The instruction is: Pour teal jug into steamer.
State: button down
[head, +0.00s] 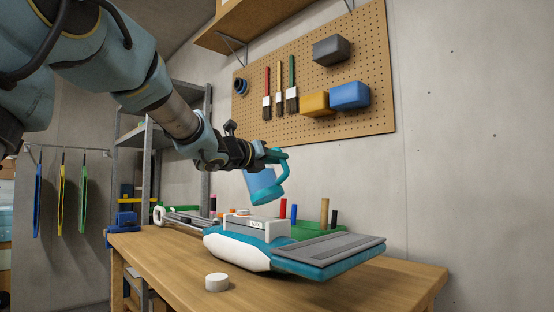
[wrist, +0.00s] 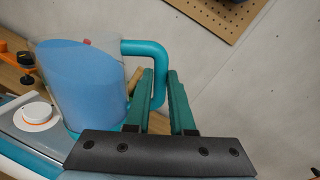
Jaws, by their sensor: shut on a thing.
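The teal jug (head: 262,188) has a clear body holding blue liquid, with a teal base and handle. It hangs above the steamer, tilted somewhat in the head view. My gripper (head: 275,156) is shut on its handle. In the wrist view the green fingers (wrist: 160,92) are on either side of the handle, and the jug (wrist: 85,85) stands to their left. The steamer (head: 238,250) is teal and white with a grey tank marked MAX and a grey flat plate. Part of it shows below the jug in the wrist view (wrist: 15,140). I cannot make out its filling opening.
A white round cap (head: 216,282) lies on the wooden bench (head: 170,265) in front of the steamer. A green tray (head: 305,231) with several upright tools is behind it. A blue vise (head: 122,225) is at the left end. A pegboard (head: 380,60) hangs behind.

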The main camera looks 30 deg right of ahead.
jog(key=shift+w+a+r+n+p, duration=0.1)
jog(key=shift+w+r+n+p, duration=0.15)
jog(key=shift+r+n+p, duration=0.5)
dwell(4.2)
jog(key=shift+w+a+r+n+p, duration=0.15)
jog(key=shift+w+r+n+p, duration=0.25)
jog(key=shift+n+p, duration=0.55)
dwell(2.1)
